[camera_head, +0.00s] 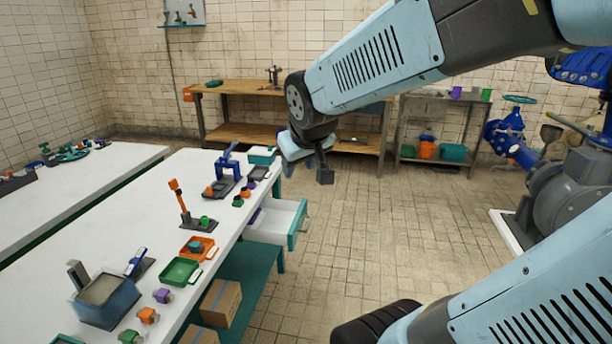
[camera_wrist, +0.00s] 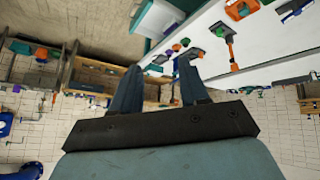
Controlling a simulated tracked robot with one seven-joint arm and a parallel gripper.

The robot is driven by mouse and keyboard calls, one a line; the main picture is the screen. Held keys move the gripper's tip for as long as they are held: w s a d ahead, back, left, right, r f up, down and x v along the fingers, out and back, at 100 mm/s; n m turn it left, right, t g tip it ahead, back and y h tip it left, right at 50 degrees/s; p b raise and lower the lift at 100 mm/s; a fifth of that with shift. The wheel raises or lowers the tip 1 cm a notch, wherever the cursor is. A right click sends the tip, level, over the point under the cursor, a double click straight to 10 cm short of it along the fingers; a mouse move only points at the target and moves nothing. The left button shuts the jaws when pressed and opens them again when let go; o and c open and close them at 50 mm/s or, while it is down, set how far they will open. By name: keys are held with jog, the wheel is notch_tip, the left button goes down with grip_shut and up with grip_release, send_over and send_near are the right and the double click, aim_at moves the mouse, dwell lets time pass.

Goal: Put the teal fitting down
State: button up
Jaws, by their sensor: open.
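A small teal fitting (camera_head: 196,245) sits in the orange tray (camera_head: 209,253) near the right edge of the white table. My gripper (camera_head: 325,174) is well away from it, in the air over the floor beyond the table's right edge and past the open drawer. In the wrist view my gripper (camera_wrist: 158,85) shows two dark fingers spread apart with nothing between them. That view is turned over, with the table at its top right and an orange tray (camera_wrist: 232,12) near the top edge.
The white table (camera_head: 140,215) carries a green tray (camera_head: 180,272), a grey-blue box (camera_head: 105,301), a blue press (camera_head: 226,172) and several small coloured fittings. A drawer (camera_head: 276,220) stands open on its right side. The tiled floor (camera_head: 370,240) is clear. A wooden bench (camera_head: 240,133) stands behind.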

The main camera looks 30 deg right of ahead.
jog(key=s+a+r+m+g+y, duration=0.1)
jog(key=s+r, duration=0.1)
jog(key=s, duration=0.8)
jog(key=shift+s+a+r+g, duration=0.2)
jog(key=shift+s+a+g, duration=0.1)
jog(key=shift+s, duration=0.1)
